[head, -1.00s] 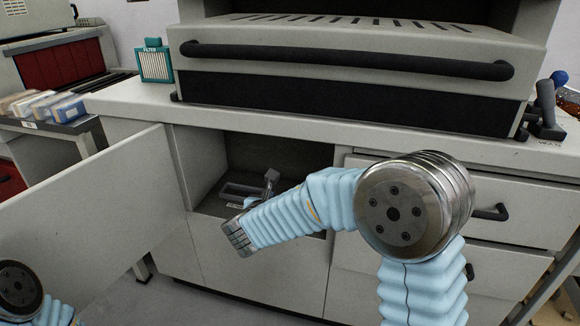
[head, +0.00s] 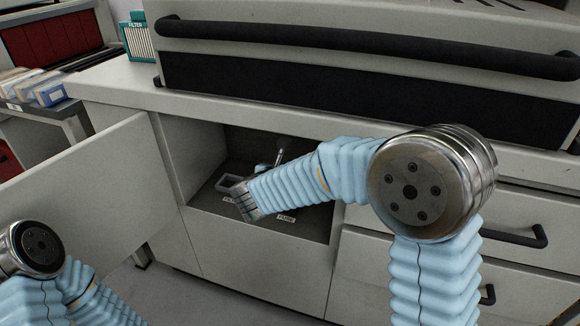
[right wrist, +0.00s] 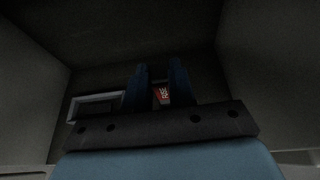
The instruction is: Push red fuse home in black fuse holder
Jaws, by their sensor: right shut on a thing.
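The red fuse (right wrist: 162,93) shows in the right wrist view as a small red piece with pale marks. It sits between the two dark fingers of my right gripper (right wrist: 160,68), which is shut on it. In the head view my right forearm reaches into the open cabinet compartment and hides the fuse and the fingers. I cannot make out the black fuse holder clearly in either view; the compartment is dark. My left gripper is out of view; only part of that arm shows at the lower left.
The open compartment (head: 315,222) has white labels (head: 285,217) on its floor and a grey frame (right wrist: 95,104) to the left of my fingers. Its open door (head: 90,215) stands at the left. The counter with a black handlebar (head: 370,45) above it overhangs the opening. Drawers are at the right.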

